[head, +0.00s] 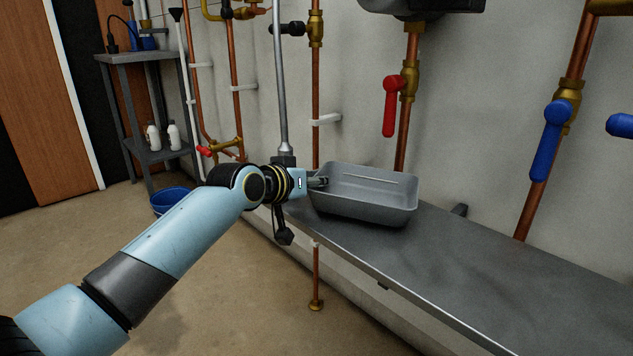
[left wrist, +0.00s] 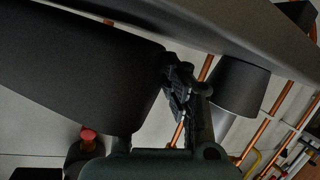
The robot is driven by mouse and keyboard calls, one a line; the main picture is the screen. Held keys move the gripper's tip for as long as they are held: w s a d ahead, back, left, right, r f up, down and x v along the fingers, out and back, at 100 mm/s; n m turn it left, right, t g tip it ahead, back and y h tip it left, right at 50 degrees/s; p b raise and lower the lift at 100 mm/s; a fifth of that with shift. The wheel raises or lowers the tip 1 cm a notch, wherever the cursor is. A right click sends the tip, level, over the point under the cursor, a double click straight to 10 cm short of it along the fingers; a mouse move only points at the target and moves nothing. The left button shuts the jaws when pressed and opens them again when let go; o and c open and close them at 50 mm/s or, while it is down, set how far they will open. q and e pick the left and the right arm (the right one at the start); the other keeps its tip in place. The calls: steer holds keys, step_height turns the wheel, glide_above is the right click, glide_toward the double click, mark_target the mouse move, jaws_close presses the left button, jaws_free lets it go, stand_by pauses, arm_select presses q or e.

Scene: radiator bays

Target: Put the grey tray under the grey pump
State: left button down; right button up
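The grey tray (head: 365,208) is an open rectangular pan at the left end of the grey shelf. It looks level; whether its base touches the shelf is hard to tell. My left gripper (head: 319,182) comes in from the left and is shut on the tray's left rim, with its fingertips close together. In the left wrist view my dark fingers (left wrist: 185,95) show before large dark shapes that I cannot name surely. A dark grey housing, seemingly the pump (head: 425,5), is cut off by the top edge, above and right of the tray. My right gripper is out of view.
The shelf (head: 500,265) is bare right of the tray. Copper pipes with a red lever (head: 390,106) and a blue lever (head: 550,140) stand along the wall behind. A side rack (head: 125,58) with bottles and a blue bucket (head: 170,200) are at the left.

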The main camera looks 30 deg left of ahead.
arm_select(q)
steer(key=shift+f, duration=0.2)
stand_by(0.3)
steer(key=c, duration=1.4)
jaws_free()
steer(key=shift+s, duration=0.15)
